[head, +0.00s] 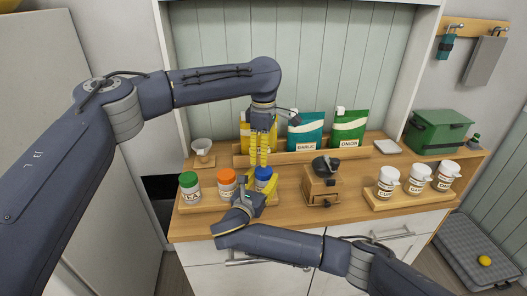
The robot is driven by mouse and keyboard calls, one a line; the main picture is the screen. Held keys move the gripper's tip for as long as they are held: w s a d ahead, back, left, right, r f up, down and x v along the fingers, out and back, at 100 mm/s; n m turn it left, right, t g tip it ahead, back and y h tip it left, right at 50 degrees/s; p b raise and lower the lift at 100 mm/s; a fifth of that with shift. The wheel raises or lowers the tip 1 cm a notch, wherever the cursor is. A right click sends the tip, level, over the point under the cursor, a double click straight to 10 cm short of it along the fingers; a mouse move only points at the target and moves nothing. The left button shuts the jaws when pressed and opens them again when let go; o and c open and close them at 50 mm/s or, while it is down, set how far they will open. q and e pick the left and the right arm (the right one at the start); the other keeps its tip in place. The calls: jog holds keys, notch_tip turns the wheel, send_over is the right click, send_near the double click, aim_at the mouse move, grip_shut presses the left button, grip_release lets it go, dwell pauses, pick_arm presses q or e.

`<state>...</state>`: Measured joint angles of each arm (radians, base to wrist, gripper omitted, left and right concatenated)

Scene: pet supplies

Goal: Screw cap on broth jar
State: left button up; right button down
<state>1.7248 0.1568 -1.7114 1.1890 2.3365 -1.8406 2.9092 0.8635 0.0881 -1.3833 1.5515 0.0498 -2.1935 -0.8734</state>
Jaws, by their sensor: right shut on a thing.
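A jar with a blue cap (263,173) stands at the right end of the row of jars on the wooden counter. Its label is hidden, so I cannot read whether it is broth. My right gripper (257,192) reaches in from below and is shut on this jar's body. The blue cap is on top of the jar; I cannot tell how tightly it sits. My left gripper (259,156) points down just above the blue cap, its two yellow fingers close together. I cannot tell whether they touch the cap or how far they are open.
Jars with a green cap (188,178) and an orange cap (227,176) stand to the left. A wooden grinder (320,186) is close on the right. White tubs (418,178), a green box (437,132) and seasoning pouches (349,128) are farther off.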

aim_at(263, 170)
pick_arm(q)
jog(key=shift+f, duration=3.85)
jog(key=c, duration=1.3)
jog(key=shift+m, duration=1.7)
jog(key=shift+c, duration=0.3)
jog(key=o, duration=1.2)
jog(key=shift+o, duration=0.2)
jog(key=shift+r, duration=0.15)
